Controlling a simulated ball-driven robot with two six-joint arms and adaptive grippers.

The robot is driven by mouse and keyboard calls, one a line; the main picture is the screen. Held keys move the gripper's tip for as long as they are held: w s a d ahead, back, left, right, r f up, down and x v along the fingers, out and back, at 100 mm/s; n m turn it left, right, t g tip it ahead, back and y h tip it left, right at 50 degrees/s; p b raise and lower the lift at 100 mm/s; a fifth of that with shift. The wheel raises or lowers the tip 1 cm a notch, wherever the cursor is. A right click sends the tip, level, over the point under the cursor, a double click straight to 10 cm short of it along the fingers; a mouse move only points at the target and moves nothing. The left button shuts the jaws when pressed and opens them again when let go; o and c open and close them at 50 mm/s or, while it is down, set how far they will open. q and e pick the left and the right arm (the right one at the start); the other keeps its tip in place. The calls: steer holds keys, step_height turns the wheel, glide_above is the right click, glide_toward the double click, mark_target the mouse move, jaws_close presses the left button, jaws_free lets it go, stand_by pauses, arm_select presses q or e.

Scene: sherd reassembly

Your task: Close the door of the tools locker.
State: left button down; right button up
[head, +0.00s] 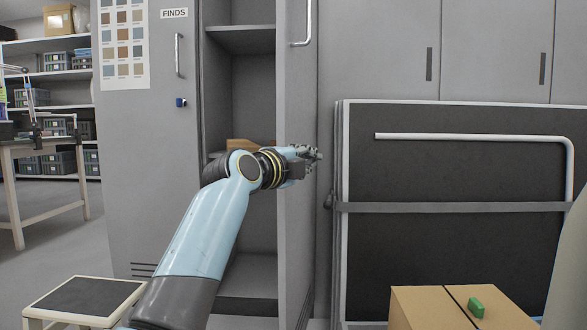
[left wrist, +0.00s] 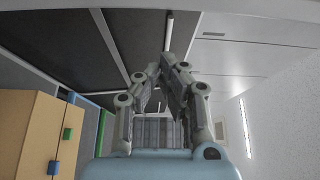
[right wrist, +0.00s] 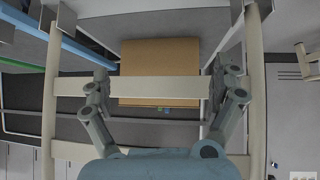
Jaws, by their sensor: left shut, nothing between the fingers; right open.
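The tools locker (head: 253,98) stands open in the head view, its grey shelved inside showing. Its grey door (head: 296,225) stands out from the opening on the right, seen at a steep angle, with a pale handle (head: 307,22) near the top. My left gripper (head: 314,154) is shut and empty, in front of the door at mid height; I cannot tell if it touches. Its closed fingers (left wrist: 166,72) also show in the left wrist view. My right gripper (right wrist: 160,86) is open in the right wrist view, with a pale bar across between or beyond its fingers.
The shut FINDS locker (head: 150,180) stands left of the opening. A step stool (head: 85,297) is at lower left. A dark framed panel (head: 450,240) with a pale rail stands at right. A cardboard box (head: 420,310) with a green piece (head: 476,307) is at lower right.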

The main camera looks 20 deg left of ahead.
arm_select(q)
steer(key=a, duration=0.1)
steer(key=w+a+b, duration=0.1)
steer(key=a+b, duration=0.1)
steer(key=shift+w+a, duration=0.25)
steer(key=shift+w, duration=0.1)
arm_select(e)
steer(key=t, duration=0.3)
steer(key=shift+s+a+t, duration=0.15)
steer(key=shift+a+t, duration=0.15)
steer(key=shift+t, duration=0.1)
